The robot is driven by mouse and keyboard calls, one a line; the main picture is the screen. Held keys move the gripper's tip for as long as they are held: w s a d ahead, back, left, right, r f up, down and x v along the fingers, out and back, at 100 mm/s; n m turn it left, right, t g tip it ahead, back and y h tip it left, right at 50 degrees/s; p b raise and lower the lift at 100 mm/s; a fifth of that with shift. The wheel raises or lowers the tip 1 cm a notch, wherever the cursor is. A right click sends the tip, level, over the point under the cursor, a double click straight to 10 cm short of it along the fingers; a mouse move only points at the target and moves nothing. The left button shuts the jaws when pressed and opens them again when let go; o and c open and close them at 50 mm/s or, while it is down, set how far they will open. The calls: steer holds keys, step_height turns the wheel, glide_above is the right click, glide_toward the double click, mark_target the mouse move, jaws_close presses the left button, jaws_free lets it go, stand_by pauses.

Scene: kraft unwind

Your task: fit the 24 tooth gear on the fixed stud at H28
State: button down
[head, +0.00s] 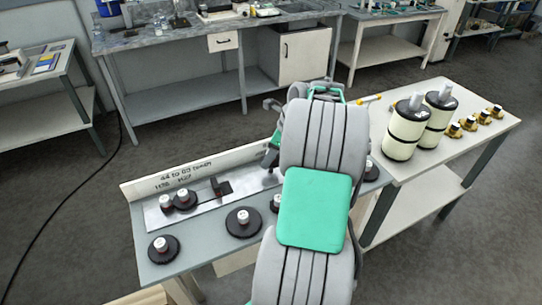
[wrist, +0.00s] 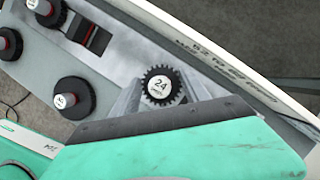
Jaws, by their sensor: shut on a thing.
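The 24 tooth gear (wrist: 160,87) is a small dark toothed wheel with a white hub marked 24. It shows in the wrist view between the grey fingers of my gripper (wrist: 161,98), which is shut on it. The gear is over the plate near the long labelled rail; its height above the plate cannot be told. In the head view my arm hides the gear and most of my gripper. I cannot make out the fixed stud at H28; the rail label (head: 184,174) shows other markings such as H26 and H27.
The grey bench holds several black gears with white hubs, among them one at the front left (head: 163,249) and one nearer the middle (head: 243,222). A slot with a red part (head: 221,188) lies in the plate. Cream rolls (head: 404,133) stand on the right table.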

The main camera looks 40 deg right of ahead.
steer(key=shift+f+b, duration=0.55)
steer(key=shift+f, duration=0.2)
steer(key=shift+f, duration=1.2)
steer(key=shift+f, duration=0.2)
steer(key=shift+c, duration=2.3)
jaws_free()
steer(key=v, duration=0.7)
steer(key=shift+s+r, duration=0.1)
steer(key=shift+r, duration=0.2)
steer(key=shift+d, duration=0.1)
